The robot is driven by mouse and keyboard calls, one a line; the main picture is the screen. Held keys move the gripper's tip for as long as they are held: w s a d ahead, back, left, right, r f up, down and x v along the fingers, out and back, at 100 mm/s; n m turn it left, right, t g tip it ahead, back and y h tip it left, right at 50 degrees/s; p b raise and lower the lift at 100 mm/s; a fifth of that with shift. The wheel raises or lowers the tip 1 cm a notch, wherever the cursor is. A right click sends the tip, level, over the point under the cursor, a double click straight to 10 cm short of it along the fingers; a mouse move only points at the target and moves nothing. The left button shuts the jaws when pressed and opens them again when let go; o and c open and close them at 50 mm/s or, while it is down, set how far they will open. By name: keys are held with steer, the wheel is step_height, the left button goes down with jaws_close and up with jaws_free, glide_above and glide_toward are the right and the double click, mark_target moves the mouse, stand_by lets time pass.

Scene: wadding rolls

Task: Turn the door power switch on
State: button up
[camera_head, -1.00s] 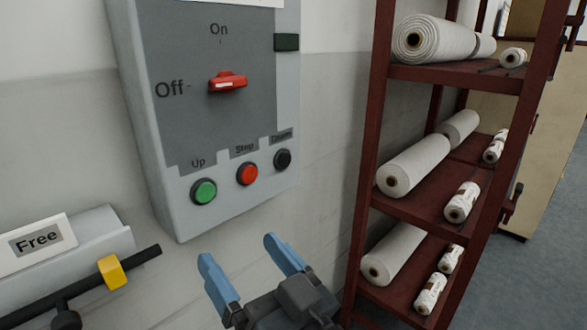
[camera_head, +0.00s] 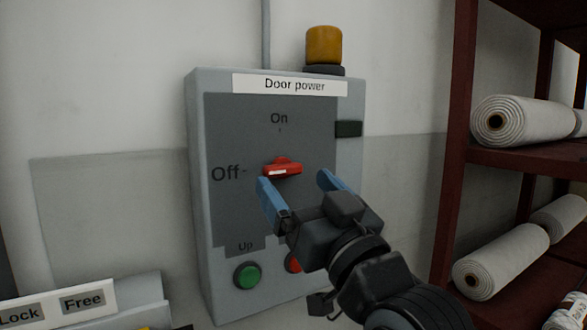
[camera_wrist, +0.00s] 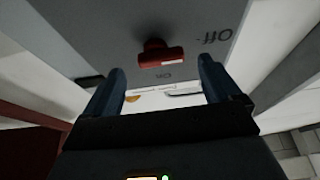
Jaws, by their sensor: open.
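The red door power switch (camera_head: 283,167) is a rotary handle on the grey control box (camera_head: 197,200) labelled "Door power". Its white mark points left, toward "Off"; "On" is above it. My gripper (camera_head: 293,183) is open and empty in front of the box, its blue fingers just below the handle, one to the left and one to the right in the head view. In the wrist view the red switch (camera_wrist: 161,55) lies ahead, between and beyond the open fingertips, apart from them.
A green "Up" button (camera_head: 247,275) and a partly hidden red button (camera_head: 293,263) sit below the switch. An amber lamp (camera_head: 324,45) tops the box. A dark red shelf (camera_head: 512,160) with white rolls stands at right. A "Lock"/"Free" panel (camera_head: 120,295) is at lower left.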

mark_target(286, 172)
steer(key=shift+p+x, duration=0.3)
steer(key=shift+x, duration=1.55)
steer(key=shift+c, duration=0.5)
steer(key=c, duration=1)
steer(key=shift+o, duration=0.2)
